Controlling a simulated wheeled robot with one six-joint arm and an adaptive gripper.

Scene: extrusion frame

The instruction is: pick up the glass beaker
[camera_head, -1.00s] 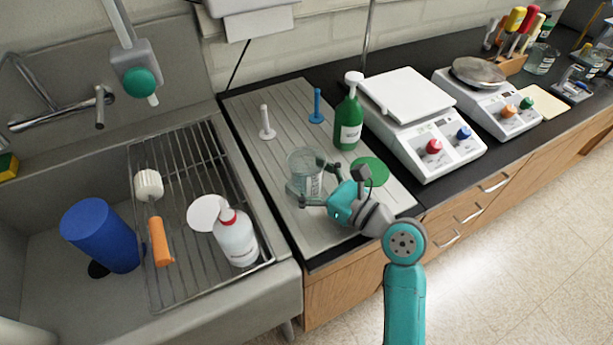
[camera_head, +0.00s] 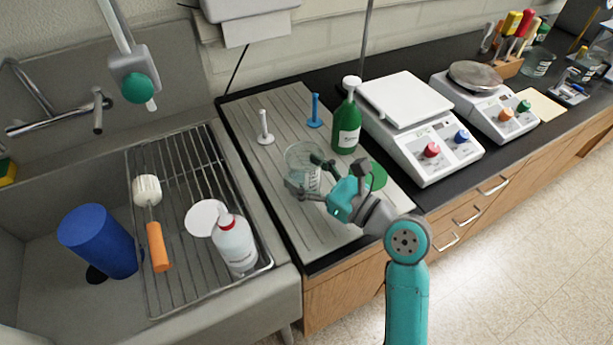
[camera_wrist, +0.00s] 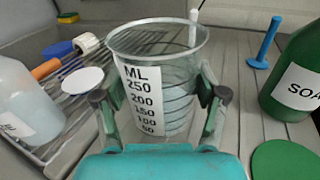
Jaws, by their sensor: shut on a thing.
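The glass beaker (camera_head: 303,160) is clear, with a white measuring scale, and stands upright at the drainboard area in the head view. In the wrist view the beaker (camera_wrist: 155,85) fills the middle, its scale facing me and its open rim up. My gripper (camera_head: 312,180) has its fingers on either side of the beaker; the fingers also flank it in the wrist view (camera_wrist: 160,110). My gripper is shut on the beaker. I cannot tell whether the beaker's base touches the ridged board.
A green soap bottle (camera_head: 347,122) stands close behind to the right, with a green disc (camera_head: 378,176) near it. White (camera_head: 264,128) and blue (camera_head: 315,112) posts stand behind. A wash bottle (camera_head: 234,242) is on the rack to the left. Scales (camera_head: 425,140) stand to the right.

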